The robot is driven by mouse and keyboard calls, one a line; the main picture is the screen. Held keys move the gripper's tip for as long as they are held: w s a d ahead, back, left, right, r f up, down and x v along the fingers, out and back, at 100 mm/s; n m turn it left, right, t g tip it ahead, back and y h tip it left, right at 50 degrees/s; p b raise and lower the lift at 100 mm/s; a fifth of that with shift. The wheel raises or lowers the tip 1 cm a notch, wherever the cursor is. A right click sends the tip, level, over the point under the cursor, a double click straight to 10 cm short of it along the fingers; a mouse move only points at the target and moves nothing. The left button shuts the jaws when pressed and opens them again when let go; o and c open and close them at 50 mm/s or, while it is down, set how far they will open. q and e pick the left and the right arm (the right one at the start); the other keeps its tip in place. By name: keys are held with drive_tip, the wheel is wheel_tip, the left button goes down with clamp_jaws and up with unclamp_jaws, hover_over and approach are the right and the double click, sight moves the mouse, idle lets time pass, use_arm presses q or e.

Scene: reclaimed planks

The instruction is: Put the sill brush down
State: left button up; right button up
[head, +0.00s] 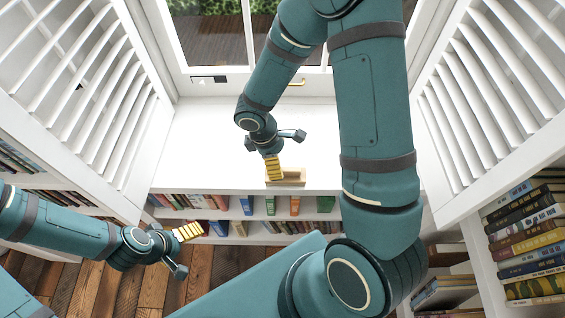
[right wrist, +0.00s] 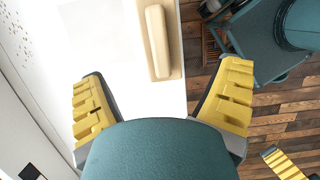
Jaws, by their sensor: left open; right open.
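The sill brush (head: 290,176), a pale wooden block with a raised bar on top, lies at the front edge of the white window sill (head: 215,150). The right wrist view shows the brush (right wrist: 157,42) beyond the fingers, with wooden floor past its far side. My right gripper (head: 275,165) is just above and beside the brush in the head view. Its yellow fingers (right wrist: 164,75) are spread wide with nothing between them; whether one touches the brush cannot be told. My left gripper (head: 188,236) is open and empty, low at left in front of the bookshelf.
White louvred shutters (head: 490,80) flank the sill on both sides. A window (head: 210,40) with a brass handle stands behind it. Shelves of books (head: 245,205) run below the sill, with more books (head: 525,245) at right. The sill left of the brush is clear.

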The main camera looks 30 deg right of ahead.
drive_tip(key=shift+a+r, duration=0.25)
drive_tip(key=shift+r, duration=0.4)
drive_tip(key=s+a+f+m+t+y, duration=0.1)
drive_tip(key=s+a+f+m+y, duration=0.2)
drive_tip(key=a+f+m, duration=0.1)
drive_tip(key=s+a+f+m+t+y, duration=0.2)
drive_tip(key=s+a+f+m+y, duration=0.1)
drive_tip(key=a+m, duration=0.4)
drive_tip(key=shift+a+f+m+y, duration=0.3)
drive_tip(key=shift+f+m, duration=0.5)
drive_tip(key=shift+m, duration=0.4)
